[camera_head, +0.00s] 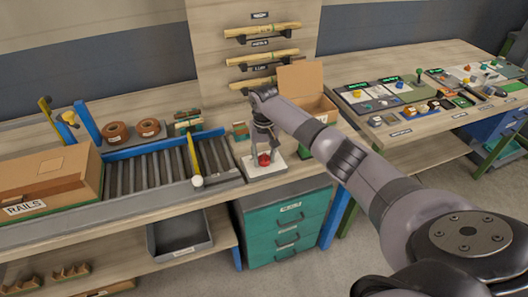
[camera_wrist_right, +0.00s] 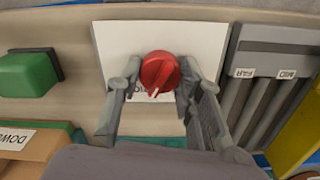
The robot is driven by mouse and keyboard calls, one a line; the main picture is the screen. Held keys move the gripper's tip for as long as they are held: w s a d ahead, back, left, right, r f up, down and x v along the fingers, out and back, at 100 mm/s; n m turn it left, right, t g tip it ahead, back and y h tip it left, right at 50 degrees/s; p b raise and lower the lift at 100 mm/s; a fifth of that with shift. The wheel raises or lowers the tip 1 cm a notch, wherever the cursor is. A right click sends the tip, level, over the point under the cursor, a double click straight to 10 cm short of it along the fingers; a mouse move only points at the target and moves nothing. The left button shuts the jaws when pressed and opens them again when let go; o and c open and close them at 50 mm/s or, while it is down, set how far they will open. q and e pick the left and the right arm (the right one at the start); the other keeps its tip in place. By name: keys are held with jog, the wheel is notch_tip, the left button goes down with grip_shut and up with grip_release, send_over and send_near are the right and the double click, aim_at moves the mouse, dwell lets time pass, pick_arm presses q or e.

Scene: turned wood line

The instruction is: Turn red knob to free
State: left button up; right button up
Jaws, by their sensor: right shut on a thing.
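The red knob (camera_head: 265,160) sits on a white plate (camera_head: 275,170) at the right end of the roller conveyor, on the bench. The white plate (camera_wrist_right: 115,40) carries dark lettering below the knob, partly hidden. My right gripper (camera_head: 263,150) reaches down over the knob. In the wrist view its fingers (camera_wrist_right: 158,85) stand on both sides of the knob, shut on it. My left gripper is not in view.
A roller conveyor (camera_head: 150,170) with a yellow bar (camera_head: 192,155) lies left of the plate. A green block (camera_wrist_right: 28,73) stands beside the plate in the wrist view. An open cardboard box (camera_head: 303,80) is behind my right arm. A box marked RAILS (camera_head: 50,180) stands far left.

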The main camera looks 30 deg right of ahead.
jog(key=n+p, duration=0.1)
jog(key=n, duration=0.1)
jog(key=shift+r+n, duration=0.1)
jog(key=shift+n, duration=0.3)
jog(key=n+p, duration=0.1)
jog(key=n, duration=0.2)
jog(key=shift+n, duration=0.3)
jog(key=n+p, duration=0.1)
jog(key=n, duration=0.2)
jog(key=shift+n, duration=2.2)
jog(key=o, duration=1.2)
jog(key=shift+c, duration=0.2)
